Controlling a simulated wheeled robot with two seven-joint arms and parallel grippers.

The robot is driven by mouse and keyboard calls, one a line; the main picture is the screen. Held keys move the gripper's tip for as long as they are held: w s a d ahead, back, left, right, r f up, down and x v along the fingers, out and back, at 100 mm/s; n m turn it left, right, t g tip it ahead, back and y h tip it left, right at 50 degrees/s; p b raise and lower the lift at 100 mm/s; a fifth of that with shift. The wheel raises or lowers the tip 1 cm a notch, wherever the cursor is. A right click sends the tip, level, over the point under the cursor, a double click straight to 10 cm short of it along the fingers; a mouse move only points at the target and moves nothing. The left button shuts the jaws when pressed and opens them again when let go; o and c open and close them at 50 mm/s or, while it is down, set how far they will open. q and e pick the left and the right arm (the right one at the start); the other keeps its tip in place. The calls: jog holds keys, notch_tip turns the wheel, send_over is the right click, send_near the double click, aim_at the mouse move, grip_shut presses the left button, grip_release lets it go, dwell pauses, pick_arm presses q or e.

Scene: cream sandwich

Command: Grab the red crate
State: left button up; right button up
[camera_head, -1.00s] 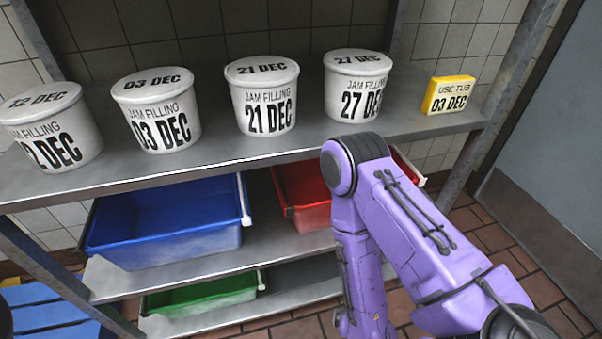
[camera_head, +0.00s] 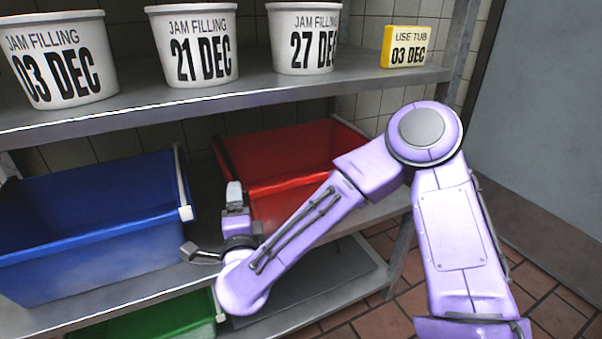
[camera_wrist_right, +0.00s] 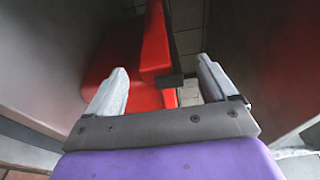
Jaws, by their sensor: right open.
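The red crate (camera_head: 275,165) sits on the middle shelf, right of the blue crate. My right arm hides its lower right part. My right gripper (camera_head: 212,222) is open and empty at the shelf's front, by the red crate's near left corner and close to the blue crate's right end. In the right wrist view, the red crate (camera_wrist_right: 113,68) shows ahead, beyond and between the two spread fingers of the gripper (camera_wrist_right: 158,82). A red edge with a dark grey piece lies between the fingertips. I cannot tell whether they touch it. My left gripper is out of view.
The blue crate (camera_head: 95,235) with its pale end bar stands close on the left. A green crate (camera_head: 150,320) is below. Jam filling tubs (camera_head: 203,45) and a yellow date block (camera_head: 405,47) stand on the upper shelf (camera_head: 130,105), above the crates. A shelf post stands at right.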

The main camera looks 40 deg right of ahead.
jog(key=x, duration=0.4)
jog(key=shift+s+d, duration=0.1)
grip_shut()
jog(key=shift+r, duration=0.15)
